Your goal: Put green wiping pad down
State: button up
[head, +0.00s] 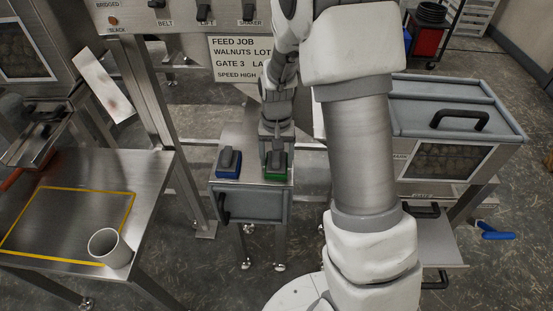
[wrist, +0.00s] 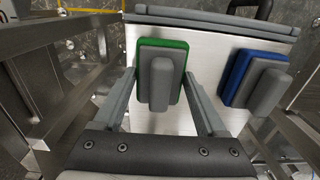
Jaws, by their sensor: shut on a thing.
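The green wiping pad (head: 276,172) has a green base with a grey backing and handle. It is at the right part of the small steel cabinet's top (head: 249,170), beside the blue wiping pad (head: 229,165). My gripper (head: 277,147) comes down over it from behind. In the wrist view, my gripper's fingers (wrist: 160,88) lie along both sides of the green pad (wrist: 178,50) and are shut on it. The pad looks level, on or just above the cabinet top; I cannot tell which. The blue pad (wrist: 237,77) stands apart to the right in the wrist view.
A steel table (head: 148,178) at left has a yellow outlined area and a white cup (head: 108,247). A grey-lidded bin (head: 455,98) stands at right. A machine panel (head: 180,18) is behind the cabinet. A blue-handled thing (head: 495,235) lies on the floor.

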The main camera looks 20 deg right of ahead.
aim_at(277, 154)
jog(key=shift+f, duration=0.1)
jog(key=o, duration=1.1)
notch_tip(277, 154, up, 12)
jog(key=p, duration=0.4)
jog(key=s+r+n+t, duration=0.1)
jog(key=s+r+t, duration=0.1)
jog(key=s+r, duration=0.3)
jog(key=s+r+n+t, duration=0.1)
jog(key=s+r, duration=0.4)
jog(key=s, duration=0.3)
jog(key=s+r+n+t, duration=0.1)
jog(key=s+r+t, duration=0.1)
jog(key=s+r, duration=0.4)
jog(key=shift+s+n+t, duration=0.3)
jog(key=shift+s, duration=0.45)
